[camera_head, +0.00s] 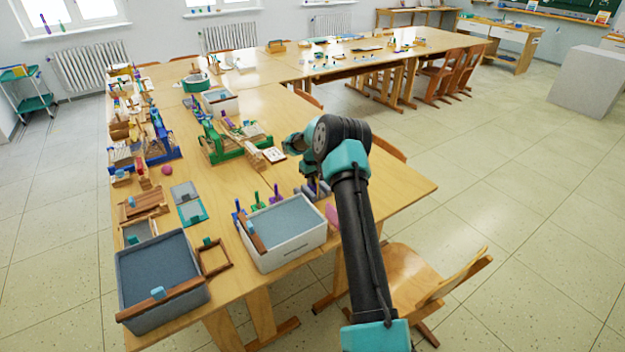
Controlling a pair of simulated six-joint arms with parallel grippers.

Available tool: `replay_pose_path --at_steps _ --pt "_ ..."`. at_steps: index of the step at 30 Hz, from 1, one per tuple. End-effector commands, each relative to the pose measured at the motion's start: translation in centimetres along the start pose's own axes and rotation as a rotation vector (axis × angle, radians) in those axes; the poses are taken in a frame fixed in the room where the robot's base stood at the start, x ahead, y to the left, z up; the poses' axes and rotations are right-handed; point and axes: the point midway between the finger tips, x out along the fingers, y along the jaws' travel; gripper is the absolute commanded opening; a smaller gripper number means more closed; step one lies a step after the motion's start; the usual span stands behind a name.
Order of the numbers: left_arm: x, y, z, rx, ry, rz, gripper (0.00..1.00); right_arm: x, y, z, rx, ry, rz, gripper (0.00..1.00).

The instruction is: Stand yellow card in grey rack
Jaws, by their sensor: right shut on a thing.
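My right arm reaches in from the bottom right, over the right part of the near table. Its end is bent over and my right gripper's fingertips are hidden behind the wrist. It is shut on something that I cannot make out. A small grey slotted thing (315,191), which looks like the grey rack, stands just below the wrist, partly hidden by the arm. I cannot make out the yellow card in this view. My left gripper is not in view.
A white bin with a grey-blue inside (290,250) stands at the table's front, with a grey bin (128,290) to its left. A pink thing (332,214) lies beside the arm. The table's right end (405,190) is clear.

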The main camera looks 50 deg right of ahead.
Motion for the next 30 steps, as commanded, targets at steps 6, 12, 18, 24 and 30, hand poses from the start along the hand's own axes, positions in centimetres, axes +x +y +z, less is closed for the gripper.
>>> replay_pose_path --at_steps 6,12,18,24,30 --pt "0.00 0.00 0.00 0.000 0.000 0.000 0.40 0.34 0.00 0.01 0.000 0.000 0.000 0.00" --pt "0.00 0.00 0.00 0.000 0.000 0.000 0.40 0.39 0.00 0.00 0.000 0.000 0.000 0.00" --pt "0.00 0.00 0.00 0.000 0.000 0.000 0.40 0.38 0.00 0.00 0.000 0.000 0.000 0.00" --pt "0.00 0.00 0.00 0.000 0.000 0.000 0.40 0.37 0.00 0.00 0.000 0.000 0.000 0.16" --pt "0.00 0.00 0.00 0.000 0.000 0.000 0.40 0.37 0.00 0.00 0.000 0.000 0.000 0.35"
